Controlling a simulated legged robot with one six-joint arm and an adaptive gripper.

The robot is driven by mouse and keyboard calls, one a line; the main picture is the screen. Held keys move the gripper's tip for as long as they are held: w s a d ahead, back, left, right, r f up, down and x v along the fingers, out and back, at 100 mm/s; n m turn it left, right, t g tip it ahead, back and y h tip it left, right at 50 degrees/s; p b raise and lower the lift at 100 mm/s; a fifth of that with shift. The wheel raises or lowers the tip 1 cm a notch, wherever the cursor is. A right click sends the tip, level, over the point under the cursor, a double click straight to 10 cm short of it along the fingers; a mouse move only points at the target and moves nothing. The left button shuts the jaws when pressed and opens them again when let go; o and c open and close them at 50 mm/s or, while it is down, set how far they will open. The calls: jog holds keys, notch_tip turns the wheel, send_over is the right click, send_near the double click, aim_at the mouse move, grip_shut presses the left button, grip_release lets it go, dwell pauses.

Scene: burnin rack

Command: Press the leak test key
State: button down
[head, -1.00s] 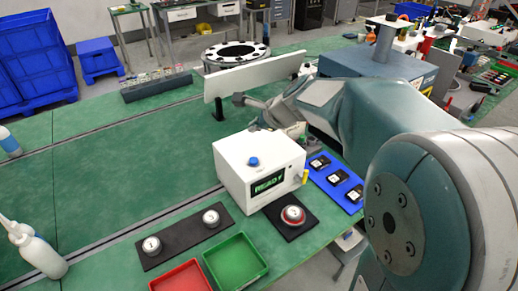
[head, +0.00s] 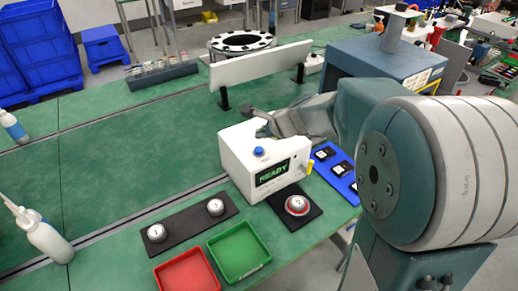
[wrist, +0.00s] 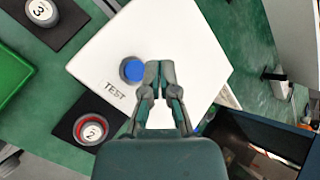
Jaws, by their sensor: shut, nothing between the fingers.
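The white test box (head: 238,165) stands on the green bench, its green display reading READY. On its top is a round blue key (head: 258,152). In the wrist view the blue key (wrist: 132,70) sits on the white top with the word TEST printed beside it. My gripper (wrist: 158,72) has its fingers together with nothing between them. Its tips lie just right of the blue key in the wrist view; I cannot tell their height above the box. In the head view my gripper (head: 266,130) is at the box's back edge, behind the key.
A red-ringed round part (head: 297,204) sits on a black pad in front of the box. A black strip (head: 185,222) holds two round parts. Red (head: 187,272) and green (head: 239,252) trays lie in front. A blue tray (head: 325,160) and a white panel (head: 258,67) are nearby.

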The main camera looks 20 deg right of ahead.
aim_at(257, 147)
jog(key=shift+a+f, duration=0.1)
jog(key=shift+f, duration=1.25)
dwell(0.4)
jog(key=shift+f, duration=0.3)
jog(key=shift+s+f, duration=0.1)
jog(key=shift+f, duration=0.45)
dwell(0.7)
jog(key=shift+r, duration=1)
jog(key=shift+r, duration=2.5)
